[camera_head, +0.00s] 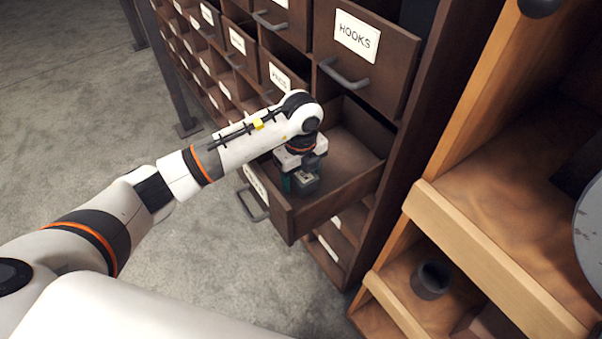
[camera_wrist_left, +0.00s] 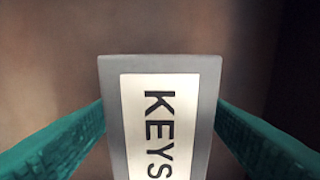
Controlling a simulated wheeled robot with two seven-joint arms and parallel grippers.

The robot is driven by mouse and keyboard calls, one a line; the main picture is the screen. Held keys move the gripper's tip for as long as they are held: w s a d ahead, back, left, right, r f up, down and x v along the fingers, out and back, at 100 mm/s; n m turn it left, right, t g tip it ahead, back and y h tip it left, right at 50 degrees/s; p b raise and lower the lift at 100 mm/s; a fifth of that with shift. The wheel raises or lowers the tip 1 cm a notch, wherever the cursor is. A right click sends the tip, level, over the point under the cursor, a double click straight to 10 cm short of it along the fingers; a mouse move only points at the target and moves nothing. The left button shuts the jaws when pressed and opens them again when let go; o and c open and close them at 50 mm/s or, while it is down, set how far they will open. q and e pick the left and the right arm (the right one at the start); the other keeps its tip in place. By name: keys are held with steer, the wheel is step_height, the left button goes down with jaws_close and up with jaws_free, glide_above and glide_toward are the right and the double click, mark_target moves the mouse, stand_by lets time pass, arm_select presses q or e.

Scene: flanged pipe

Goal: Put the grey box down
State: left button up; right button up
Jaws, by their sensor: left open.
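The grey box (camera_head: 307,184) sits in the open drawer (camera_head: 342,200), near its front left part. In the left wrist view the grey box (camera_wrist_left: 207,80) shows a white label reading "KEYS". My left gripper (camera_head: 301,180) reaches down into the drawer from above, over the box. It is open, with its green fingers (camera_wrist_left: 160,115) on either side of the box. I cannot tell whether the fingers touch it. The box's underside is hidden. My right gripper is not in view.
A closed drawer labelled "HOOKS" (camera_head: 366,55) is directly above the open one. More labelled drawers run along the cabinet to the left. A wooden shelf unit (camera_head: 480,250) with a dark cup (camera_head: 431,280) stands at the right. The drawer's back part is clear.

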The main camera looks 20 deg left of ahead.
mark_target(301, 172)
arm_select(q)
steer(key=shift+r, duration=0.3)
step_height(301, 172, up, 12)
steer(key=b, duration=0.1)
steer(key=shift+f, duration=0.15)
stand_by(0.3)
